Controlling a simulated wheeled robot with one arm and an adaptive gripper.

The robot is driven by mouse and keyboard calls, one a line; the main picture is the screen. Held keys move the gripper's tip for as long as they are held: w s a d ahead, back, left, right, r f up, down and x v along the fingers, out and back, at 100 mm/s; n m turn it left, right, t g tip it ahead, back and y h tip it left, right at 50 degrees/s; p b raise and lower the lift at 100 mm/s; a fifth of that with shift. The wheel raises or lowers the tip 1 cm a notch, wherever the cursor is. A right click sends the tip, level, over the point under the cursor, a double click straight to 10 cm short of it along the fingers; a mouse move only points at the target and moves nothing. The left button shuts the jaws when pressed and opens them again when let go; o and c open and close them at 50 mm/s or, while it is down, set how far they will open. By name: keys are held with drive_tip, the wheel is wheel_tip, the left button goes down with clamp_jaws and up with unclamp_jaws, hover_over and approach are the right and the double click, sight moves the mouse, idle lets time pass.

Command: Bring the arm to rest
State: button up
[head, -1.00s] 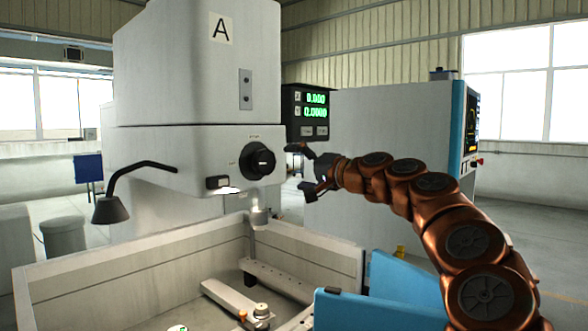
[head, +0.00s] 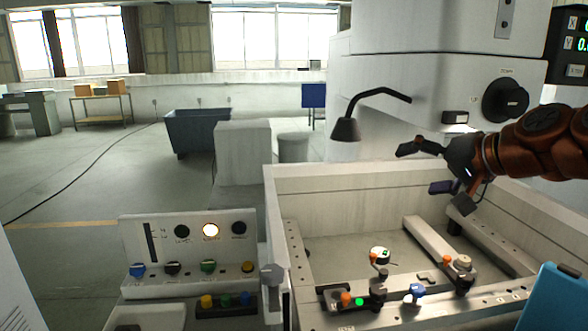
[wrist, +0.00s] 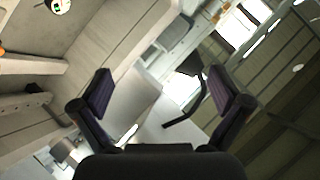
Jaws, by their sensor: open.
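My gripper (head: 432,171) is at the right of the head view, on the end of my copper-coloured arm, which reaches in from the right edge. It is in front of the white machine head and above the machine's open tank (head: 285,215). Its fingers are spread apart with nothing between them. In the wrist view the two dark finger pads (wrist: 163,93) stand wide apart and empty. A black lamp (head: 347,128) on a bent stalk is to the left of the gripper in the head view; the lamp also shows between the fingers in the wrist view (wrist: 188,66).
A black knob (head: 505,100) is on the machine head behind the gripper. Fixtures with a dial (head: 380,254) sit in the tank below. A control panel (head: 190,250) with coloured knobs stands at lower left. A blue panel (head: 556,300) is at lower right. Open floor lies to the left.

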drive_tip(key=s+a+f+n+g+h, duration=0.1)
drive_tip(key=s+a+f+n+g, duration=0.15)
drive_tip(key=s+a+f, duration=0.45)
drive_tip(key=s+a+f+n+g+h, duration=0.1)
drive_tip(key=s+a+f+g, duration=0.25)
drive_tip(key=s+f, duration=0.4)
drive_tip(key=s+d+f+g+h, duration=0.2)
drive_tip(key=s+f+g, duration=0.1)
drive_tip(key=s+f, duration=0.5)
drive_tip(key=s+d+f+g+h, duration=0.3)
drive_tip(key=s+f, duration=0.5)
drive_tip(key=s, duration=0.3)
drive_tip(key=shift+d+f, duration=0.25)
drive_tip(key=shift+f, duration=0.15)
